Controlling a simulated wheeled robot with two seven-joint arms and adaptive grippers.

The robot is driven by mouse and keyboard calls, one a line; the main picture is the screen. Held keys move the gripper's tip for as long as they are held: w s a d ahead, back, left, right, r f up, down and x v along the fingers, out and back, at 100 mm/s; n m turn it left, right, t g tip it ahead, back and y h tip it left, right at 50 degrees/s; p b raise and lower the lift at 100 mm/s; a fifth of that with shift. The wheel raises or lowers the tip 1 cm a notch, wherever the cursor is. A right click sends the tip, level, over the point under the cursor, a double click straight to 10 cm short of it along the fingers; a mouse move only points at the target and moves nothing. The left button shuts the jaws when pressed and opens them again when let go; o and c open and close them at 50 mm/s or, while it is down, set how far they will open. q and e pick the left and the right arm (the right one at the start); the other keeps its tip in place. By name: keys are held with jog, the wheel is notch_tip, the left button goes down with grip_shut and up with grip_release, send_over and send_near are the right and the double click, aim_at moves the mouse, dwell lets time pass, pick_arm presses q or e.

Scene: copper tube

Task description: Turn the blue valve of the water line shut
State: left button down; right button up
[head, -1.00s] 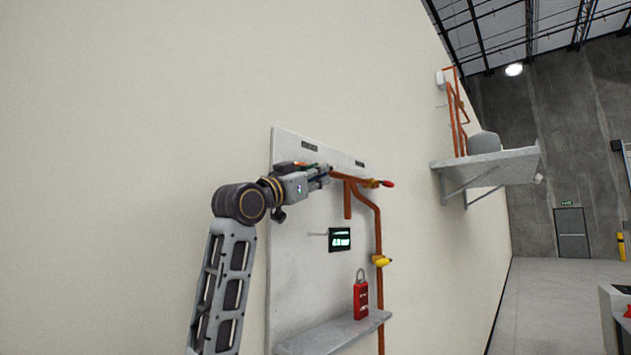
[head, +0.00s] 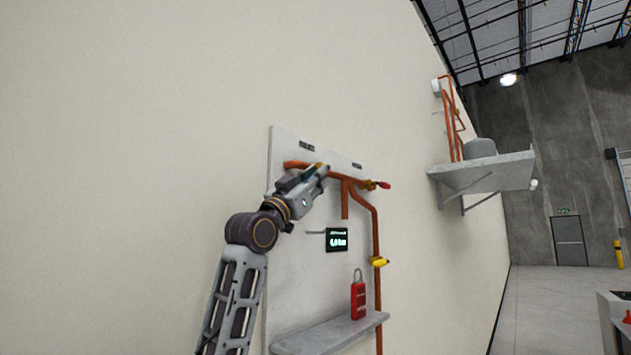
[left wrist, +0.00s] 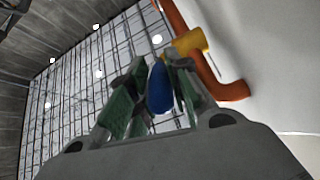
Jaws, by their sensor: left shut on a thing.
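My left gripper (head: 322,170) is at the upper copper pipe (head: 350,181) on the wall panel, its body angled up to the right. In the left wrist view the gripper (left wrist: 158,70) is shut on the blue valve handle (left wrist: 159,90), which stands between its green-padded fingers. The brass valve body (left wrist: 187,44) sits just beyond, joined to the orange copper pipe (left wrist: 232,90). In the head view the gripper hides the blue handle. My right gripper is not in view.
A red-handled valve (head: 384,186) sits right of the gripper, and a yellow-handled valve (head: 380,262) lower on the pipe. A small display (head: 337,240) and a red padlock-like device (head: 358,299) are below, above a shelf (head: 330,335). The wall left of the panel is bare.

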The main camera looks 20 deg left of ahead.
pick_arm(q)
jog(key=shift+w+d+f, duration=0.1)
jog(key=c, duration=1.3)
grip_release()
jog(key=v, duration=0.7)
jog(key=shift+s, duration=0.35)
jog(key=shift+f, duration=0.1)
